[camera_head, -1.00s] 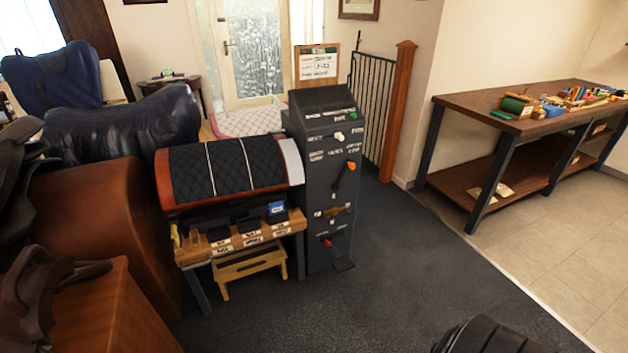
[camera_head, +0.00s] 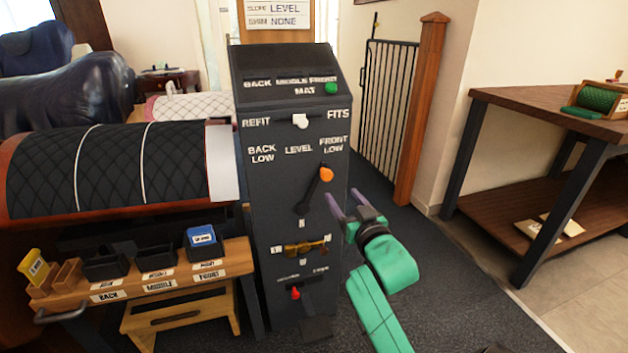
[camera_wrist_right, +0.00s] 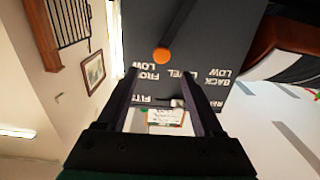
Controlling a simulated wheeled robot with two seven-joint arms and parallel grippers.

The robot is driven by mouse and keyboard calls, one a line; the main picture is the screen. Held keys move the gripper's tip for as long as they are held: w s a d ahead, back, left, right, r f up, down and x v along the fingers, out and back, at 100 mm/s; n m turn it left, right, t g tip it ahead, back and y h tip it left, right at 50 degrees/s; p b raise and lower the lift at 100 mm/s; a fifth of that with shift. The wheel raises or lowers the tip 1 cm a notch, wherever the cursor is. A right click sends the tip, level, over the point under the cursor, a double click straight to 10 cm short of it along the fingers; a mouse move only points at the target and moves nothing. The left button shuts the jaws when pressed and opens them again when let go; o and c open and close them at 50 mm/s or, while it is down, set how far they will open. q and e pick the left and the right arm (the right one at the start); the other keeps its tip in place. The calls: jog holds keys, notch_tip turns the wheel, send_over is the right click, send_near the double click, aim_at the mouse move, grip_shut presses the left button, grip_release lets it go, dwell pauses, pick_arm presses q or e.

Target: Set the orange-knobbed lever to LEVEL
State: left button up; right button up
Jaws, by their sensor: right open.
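The orange-knobbed lever (camera_head: 314,193) is on the front of the dark grey cabinet (camera_head: 262,207). Its orange knob (camera_head: 326,174) is up and to the right, toward FRONT LOW, and its arm tilts from a pivot at lower left. LEVEL is printed left of the knob, with BACK LOW further left. My right gripper (camera_head: 346,203) is open and empty, just right of the lever and apart from it. In the right wrist view the orange knob (camera_wrist_right: 162,55) shows beyond the open fingers (camera_wrist_right: 162,100), with the lettering upside down. My left gripper is not in view.
Above the lever is a white REFIT/FITS knob (camera_head: 300,121). Below are a brass-coloured latch (camera_head: 305,247) and a small red lever (camera_head: 295,293). A wooden bench (camera_head: 160,290) with bins stands left. A wooden post (camera_head: 420,110) and workbench (camera_head: 545,105) stand right. Floor between is clear.

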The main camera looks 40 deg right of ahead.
aim_at(328, 178)
jog(key=b+x, duration=0.1)
jog(key=x, duration=1)
jog(key=shift+w, duration=0.3)
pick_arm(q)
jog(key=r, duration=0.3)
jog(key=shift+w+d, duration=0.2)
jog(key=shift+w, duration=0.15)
pick_arm(e)
grip_shut()
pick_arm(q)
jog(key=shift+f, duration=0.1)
